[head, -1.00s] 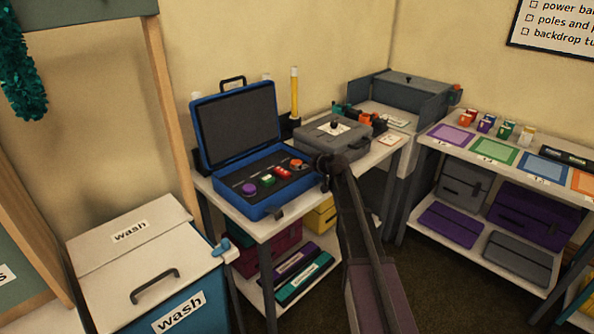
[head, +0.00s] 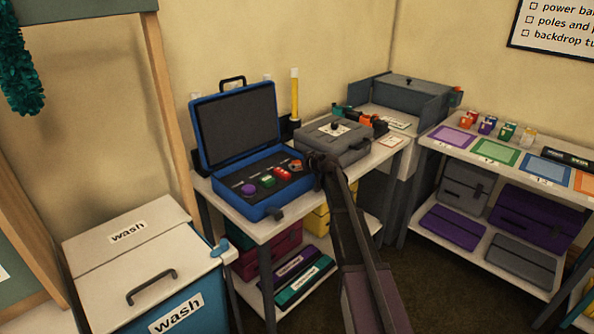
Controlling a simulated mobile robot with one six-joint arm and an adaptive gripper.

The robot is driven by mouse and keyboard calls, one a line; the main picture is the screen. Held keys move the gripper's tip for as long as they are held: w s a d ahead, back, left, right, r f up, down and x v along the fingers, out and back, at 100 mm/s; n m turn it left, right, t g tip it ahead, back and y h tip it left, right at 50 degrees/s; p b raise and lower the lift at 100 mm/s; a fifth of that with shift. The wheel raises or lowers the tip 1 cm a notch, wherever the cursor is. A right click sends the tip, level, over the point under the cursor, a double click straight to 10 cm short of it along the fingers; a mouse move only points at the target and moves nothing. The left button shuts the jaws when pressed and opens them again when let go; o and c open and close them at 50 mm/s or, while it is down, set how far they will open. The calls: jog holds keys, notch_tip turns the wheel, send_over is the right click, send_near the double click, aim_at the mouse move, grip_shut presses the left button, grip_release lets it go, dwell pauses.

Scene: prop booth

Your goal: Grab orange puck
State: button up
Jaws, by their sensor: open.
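The orange puck (head: 296,165) sits at the right end of a row in the open blue case (head: 262,211), on the white table. A purple puck (head: 249,188), a green piece (head: 267,180) and a red piece (head: 282,173) are to its left in the dark foam. My gripper (head: 314,163) is open at the case's right edge, close to the orange puck and partly covering its right side. I cannot tell whether they touch. The fingers are small and dark here.
A grey case (head: 340,139) stands right behind my gripper, and a yellow post (head: 294,95) stands behind the blue case. The raised blue lid (head: 237,125) rises at the back. A wash bin (head: 137,262) is at the left. A shelf with coloured mats (head: 495,151) is at the right.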

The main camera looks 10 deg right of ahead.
jog(key=shift+w+a+f, duration=0.2)
jog(key=shift+w+f, duration=0.05)
jog(key=shift+w, duration=0.2)
jog(key=c, duration=1.1)
